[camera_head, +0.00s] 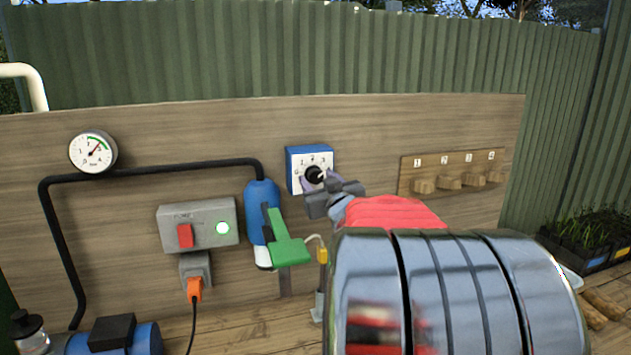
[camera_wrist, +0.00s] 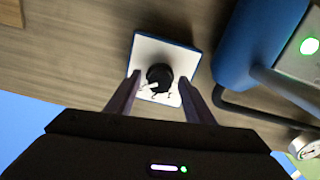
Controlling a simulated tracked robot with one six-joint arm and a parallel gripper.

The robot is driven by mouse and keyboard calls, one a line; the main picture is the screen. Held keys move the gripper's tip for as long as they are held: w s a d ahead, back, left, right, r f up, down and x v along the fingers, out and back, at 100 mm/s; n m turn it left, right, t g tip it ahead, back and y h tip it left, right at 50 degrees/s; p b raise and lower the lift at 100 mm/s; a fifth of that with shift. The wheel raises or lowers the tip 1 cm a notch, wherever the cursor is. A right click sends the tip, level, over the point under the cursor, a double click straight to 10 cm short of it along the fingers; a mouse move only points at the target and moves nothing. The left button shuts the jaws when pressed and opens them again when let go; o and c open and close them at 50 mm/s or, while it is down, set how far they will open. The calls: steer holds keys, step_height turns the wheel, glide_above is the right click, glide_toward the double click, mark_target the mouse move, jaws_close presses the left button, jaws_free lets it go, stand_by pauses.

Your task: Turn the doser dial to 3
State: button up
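The doser dial is a black knob (camera_head: 313,174) on a white-faced, blue-edged box (camera_head: 291,158) on the wooden board. Small numerals arc over the knob, with a 3 at the upper right. In the wrist view the knob (camera_wrist: 160,77) shows a white mark at its lower left; I cannot tell which numeral it points at. My gripper (camera_wrist: 160,76) is open, one finger on each side of the knob, with visible gaps. In the head view my gripper (camera_head: 323,188) is close in front of the box and covers its lower right part.
Left of the dial are a blue cylinder (camera_head: 261,200) with a green handle (camera_head: 285,245), a grey switch box (camera_head: 205,216) with a lit green lamp, and a gauge (camera_head: 93,151). A numbered peg rack (camera_head: 451,172) is to the right.

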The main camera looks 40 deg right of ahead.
steer(key=c, duration=1)
steer(key=shift+n, duration=1.5)
steer(key=o, duration=1)
steer(key=shift+s+a, duration=0.1)
steer(key=shift+v, duration=6.8)
